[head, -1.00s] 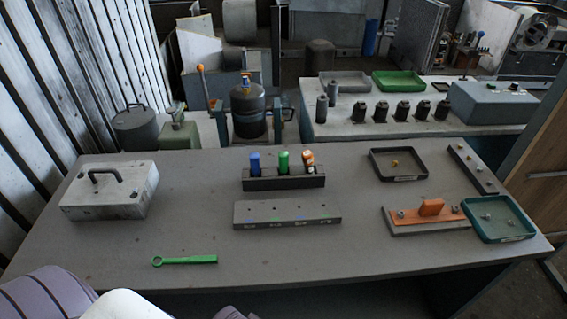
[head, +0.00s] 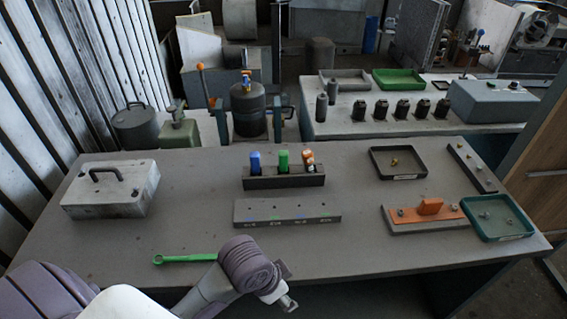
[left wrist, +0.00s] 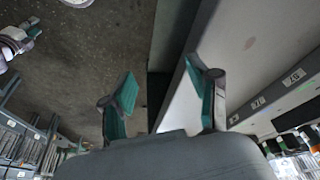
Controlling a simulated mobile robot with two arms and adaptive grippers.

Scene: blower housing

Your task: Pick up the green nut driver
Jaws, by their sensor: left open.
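The green nut driver (head: 283,161) stands upright in a dark rack (head: 262,183) on the table, between a blue-handled driver (head: 255,161) and an orange one (head: 307,158). Only its green handle shows above the rack. My left arm reaches in from the lower left, its wrist at the table's front edge, well in front of the rack. In the left wrist view my left gripper (left wrist: 161,72) has its teal-padded fingers spread, with nothing between them.
A labelled grey block (head: 287,214) lies in front of the rack. A green ring-ended wrench (head: 185,259) lies beside my wrist. A grey case (head: 110,190) stands left. An orange-topped fixture (head: 430,208), a teal tray (head: 497,218) and a dark tray (head: 398,163) sit right.

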